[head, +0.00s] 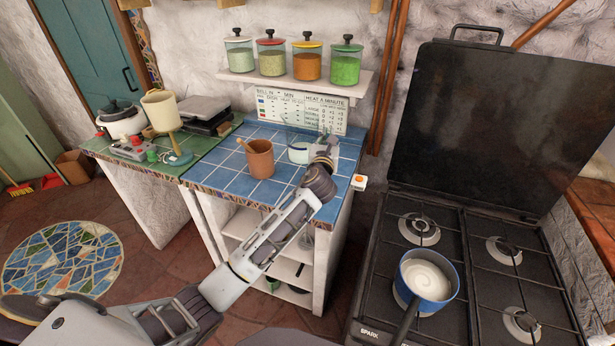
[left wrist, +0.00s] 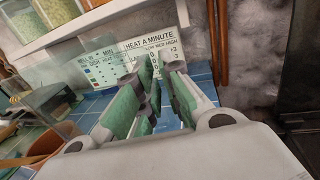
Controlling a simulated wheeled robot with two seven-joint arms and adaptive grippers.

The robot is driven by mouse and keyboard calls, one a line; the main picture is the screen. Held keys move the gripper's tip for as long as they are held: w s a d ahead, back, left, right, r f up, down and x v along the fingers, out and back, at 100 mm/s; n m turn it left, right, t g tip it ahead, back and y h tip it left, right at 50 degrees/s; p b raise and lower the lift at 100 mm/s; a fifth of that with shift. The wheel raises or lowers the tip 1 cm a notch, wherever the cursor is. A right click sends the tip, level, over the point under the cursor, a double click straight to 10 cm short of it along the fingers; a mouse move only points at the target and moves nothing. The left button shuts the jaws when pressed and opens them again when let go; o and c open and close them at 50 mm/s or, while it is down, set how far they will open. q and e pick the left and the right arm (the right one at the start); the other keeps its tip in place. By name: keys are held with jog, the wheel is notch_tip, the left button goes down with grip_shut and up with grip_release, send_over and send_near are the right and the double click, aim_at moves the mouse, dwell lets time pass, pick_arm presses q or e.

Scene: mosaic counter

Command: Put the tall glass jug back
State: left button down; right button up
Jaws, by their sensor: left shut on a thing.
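The tall glass jug (head: 298,153) stands at the back right of the blue-tiled counter, clear and hard to make out, with something pale showing low in it. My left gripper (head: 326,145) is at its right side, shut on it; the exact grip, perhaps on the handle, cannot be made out. In the left wrist view the green-padded fingers of the left gripper (left wrist: 153,82) are close together in front of the sign, and clear glass shows faintly to their left. Whether the jug's base touches the tiles is unclear. My right gripper is not in view.
A brown pot (head: 259,160) stands left of the jug on the blue tiles (head: 228,178). A sign (head: 300,108) is on the wall behind, below a shelf (head: 290,82) with several lidded jars. A stove (head: 470,270) with a blue pan (head: 428,287) is at right.

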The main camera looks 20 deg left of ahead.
pick_arm(q)
notch_tip(320, 180, down, 6)
jog(key=shift+r+b, duration=0.1)
jog(key=shift+b, duration=0.4)
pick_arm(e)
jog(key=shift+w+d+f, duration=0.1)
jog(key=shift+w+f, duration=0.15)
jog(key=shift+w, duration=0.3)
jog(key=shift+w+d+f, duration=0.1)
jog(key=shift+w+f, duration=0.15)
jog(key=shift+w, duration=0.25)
pick_arm(q)
jog(key=shift+f, duration=0.2)
notch_tip(320, 180, down, 4)
jog(key=shift+r+b, duration=0.25)
jog(key=shift+b, duration=0.2)
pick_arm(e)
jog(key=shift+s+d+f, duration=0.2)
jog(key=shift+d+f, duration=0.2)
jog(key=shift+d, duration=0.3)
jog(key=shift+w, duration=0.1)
pick_arm(q)
jog(key=shift+f, duration=0.2)
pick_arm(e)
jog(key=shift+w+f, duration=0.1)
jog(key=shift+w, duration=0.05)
